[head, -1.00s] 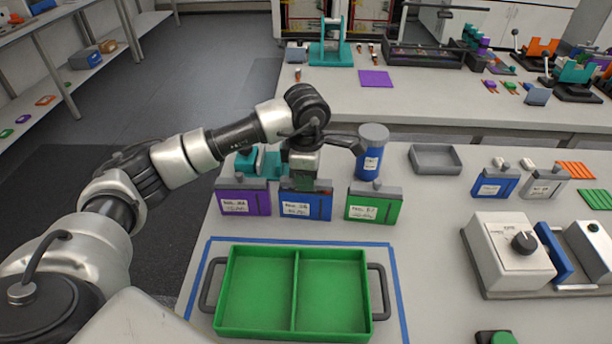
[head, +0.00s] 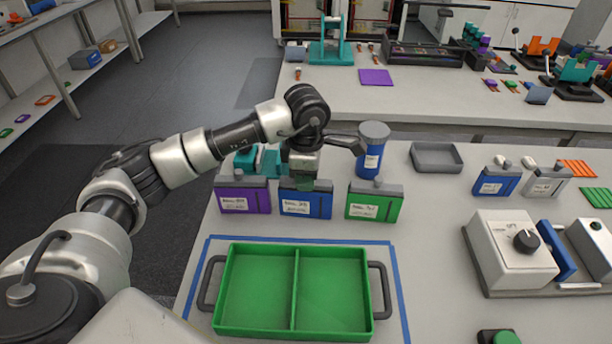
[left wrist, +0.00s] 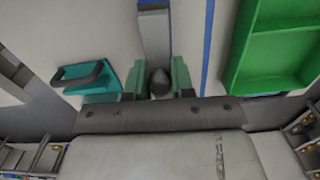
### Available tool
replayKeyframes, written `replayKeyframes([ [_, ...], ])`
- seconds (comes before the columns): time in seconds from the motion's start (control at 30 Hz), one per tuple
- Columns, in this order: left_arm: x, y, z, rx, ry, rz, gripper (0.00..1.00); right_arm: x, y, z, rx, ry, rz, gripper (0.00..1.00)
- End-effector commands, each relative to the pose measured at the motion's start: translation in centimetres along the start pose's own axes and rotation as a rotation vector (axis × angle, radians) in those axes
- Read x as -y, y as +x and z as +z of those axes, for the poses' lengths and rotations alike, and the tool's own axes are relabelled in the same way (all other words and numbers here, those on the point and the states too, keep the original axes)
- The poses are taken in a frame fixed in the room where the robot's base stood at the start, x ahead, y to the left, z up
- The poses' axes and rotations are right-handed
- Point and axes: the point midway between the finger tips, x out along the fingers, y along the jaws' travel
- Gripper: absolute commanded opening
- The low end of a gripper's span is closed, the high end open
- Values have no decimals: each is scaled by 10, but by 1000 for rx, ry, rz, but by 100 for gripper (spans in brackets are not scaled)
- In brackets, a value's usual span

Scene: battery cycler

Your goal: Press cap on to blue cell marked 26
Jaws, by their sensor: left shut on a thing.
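A blue cell (head: 305,205) with a pale label stands upright between a purple and a green cell; its number is too small to read. My left gripper (head: 304,172) is directly above and just behind its top edge, pointing down. In the left wrist view, the gripper's green fingers (left wrist: 159,85) are shut on a dark grey rounded piece (left wrist: 160,78), apparently the cap. The blue cell's grey top (left wrist: 154,30) lies just beyond it; I cannot tell whether they touch. Another blue cell (head: 492,184) stands at the right. My right gripper is not in view.
The purple cell (head: 243,199) and green cell (head: 373,206) flank the blue one closely. A green two-compartment tray (head: 297,248) lies in front. A grey dish (head: 436,168) is at the right.

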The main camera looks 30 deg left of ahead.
Motion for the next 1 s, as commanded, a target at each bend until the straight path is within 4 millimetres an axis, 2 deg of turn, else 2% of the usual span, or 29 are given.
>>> replayKeyframes([
  [0.2, 0, 0, 0, 0, 0, 0, 1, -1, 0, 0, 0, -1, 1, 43],
  [0.23, 0, 0, 0, 0, 0, 0, 26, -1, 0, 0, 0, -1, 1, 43],
  [0.4, 0, 0, 0, 0, 0, 0, 52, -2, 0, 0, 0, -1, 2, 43],
  [0.6, 0, 0, 0, 0, 0, 0, 53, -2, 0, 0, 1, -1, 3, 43],
  [0.77, 0, 0, 0, 0, 0, 0, 78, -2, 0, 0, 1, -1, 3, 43],
  [1.0, 0, 0, 0, 0, 0, 0, 79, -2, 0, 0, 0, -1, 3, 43],
])
